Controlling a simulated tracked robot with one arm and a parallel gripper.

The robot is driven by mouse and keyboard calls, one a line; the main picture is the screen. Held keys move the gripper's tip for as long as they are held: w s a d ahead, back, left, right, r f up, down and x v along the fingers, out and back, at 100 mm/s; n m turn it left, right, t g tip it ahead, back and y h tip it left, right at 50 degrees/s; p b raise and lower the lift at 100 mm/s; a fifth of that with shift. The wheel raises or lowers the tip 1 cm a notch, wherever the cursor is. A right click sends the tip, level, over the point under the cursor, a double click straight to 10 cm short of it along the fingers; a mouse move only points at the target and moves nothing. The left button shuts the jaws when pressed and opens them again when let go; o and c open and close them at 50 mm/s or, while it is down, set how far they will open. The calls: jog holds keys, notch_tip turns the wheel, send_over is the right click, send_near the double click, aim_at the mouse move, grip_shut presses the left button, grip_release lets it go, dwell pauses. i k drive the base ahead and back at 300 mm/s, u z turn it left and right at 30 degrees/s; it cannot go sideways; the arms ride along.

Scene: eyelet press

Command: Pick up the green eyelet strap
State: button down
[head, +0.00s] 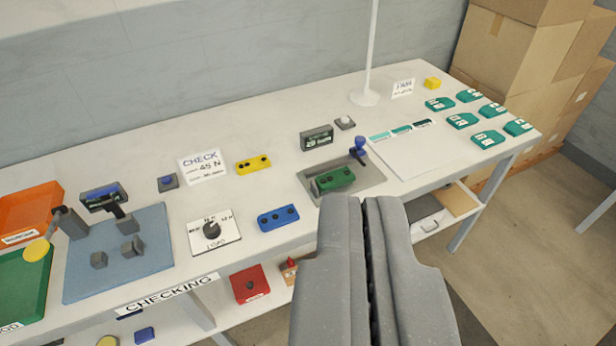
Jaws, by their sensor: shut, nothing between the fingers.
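The green eyelet strap (334,179) is a small green block with dark holes. It lies in the grey press fixture (352,190) on the white bench, just left of the blue-knobbed lever (358,149). My gripper (365,200) is in the lower middle of the head view, with its two grey fingers together and nothing between them. In the picture the fingertips are just below and right of the strap, apart from it. The fingers hide part of the fixture's front edge.
A blue strap (278,218) and a dial plate (213,231) lie left of the fixture, a yellow strap (253,165) behind them. A dark display box (317,138) stands behind the fixture. A white pole (367,95) rises at the back. Several teal tags (463,121) lie right.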

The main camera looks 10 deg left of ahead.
aim_at(332, 180)
jog(key=z, duration=0.6)
jog(key=i, duration=1.4)
jog(key=z, duration=0.05)
